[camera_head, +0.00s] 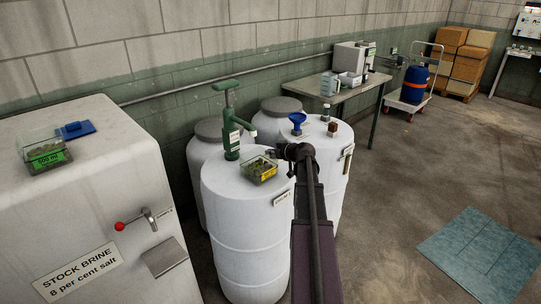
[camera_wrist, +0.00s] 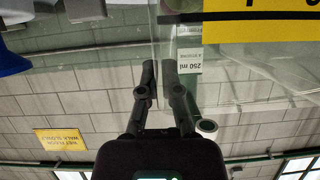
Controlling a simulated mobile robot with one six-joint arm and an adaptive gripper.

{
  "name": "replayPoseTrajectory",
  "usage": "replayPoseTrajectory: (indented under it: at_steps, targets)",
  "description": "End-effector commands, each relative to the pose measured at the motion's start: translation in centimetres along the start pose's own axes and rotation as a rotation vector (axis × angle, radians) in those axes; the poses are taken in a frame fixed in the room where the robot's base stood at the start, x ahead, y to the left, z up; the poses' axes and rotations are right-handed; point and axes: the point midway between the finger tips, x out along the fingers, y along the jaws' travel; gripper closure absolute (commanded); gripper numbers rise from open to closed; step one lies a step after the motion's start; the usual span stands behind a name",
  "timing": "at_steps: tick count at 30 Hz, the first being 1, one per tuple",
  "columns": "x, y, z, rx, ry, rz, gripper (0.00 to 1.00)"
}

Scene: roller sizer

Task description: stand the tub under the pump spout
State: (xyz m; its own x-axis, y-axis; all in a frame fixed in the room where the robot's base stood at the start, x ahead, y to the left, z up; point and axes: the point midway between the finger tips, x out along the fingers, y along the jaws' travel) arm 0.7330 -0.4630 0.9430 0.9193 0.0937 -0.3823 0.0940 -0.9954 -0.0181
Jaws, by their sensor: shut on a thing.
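A clear tub with a yellow label (camera_head: 259,170) is at the top of the front white drum (camera_head: 245,220), with greenish-brown contents. The green hand pump (camera_head: 231,135) stands on the same drum, just behind and left of the tub. Its pale spout (camera_head: 244,124) points right, toward the tub's far side; I cannot tell whether the tub is directly below its tip. My gripper (camera_head: 276,153) is shut on the tub's wall at its right far side. In the wrist view my fingers (camera_wrist: 162,75) pinch the clear wall, beside a 250 ml mark. The tub's base contact is unclear.
A second white drum (camera_head: 327,165) on the right carries a blue funnel (camera_head: 297,120) and small items. A stock brine tank (camera_head: 100,190) on the left bears a green-labelled tub (camera_head: 47,155), a blue object (camera_head: 75,130) and a red-handled tap (camera_head: 135,222).

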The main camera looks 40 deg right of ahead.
Motion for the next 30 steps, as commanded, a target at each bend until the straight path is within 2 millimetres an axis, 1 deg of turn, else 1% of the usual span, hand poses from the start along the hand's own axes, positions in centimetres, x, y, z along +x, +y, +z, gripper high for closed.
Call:
replayPoseTrajectory:
  at_steps: [8, 12, 13, 14, 15, 16, 17, 30]
  targets:
    - [-0.01, 0.00, -0.05, 0.002, 0.001, 0.000, 1.00]
    - [0.12, 0.01, 0.29, 0.002, 0.001, 0.000, 1.00]
    - [0.10, 0.01, 0.24, 0.000, 0.000, 0.000, 0.89]
    - [0.08, 0.01, 0.20, 0.000, 0.000, 0.000, 0.80]
    - [0.08, 0.01, 0.19, 0.000, 0.000, 0.000, 0.68]
    - [0.08, 0.01, 0.19, 0.000, 0.000, 0.000, 0.59]
    - [0.08, 0.01, 0.19, 0.000, 0.000, 0.000, 0.57]
    - [0.04, -0.01, 0.06, 0.000, 0.000, 0.000, 0.57]
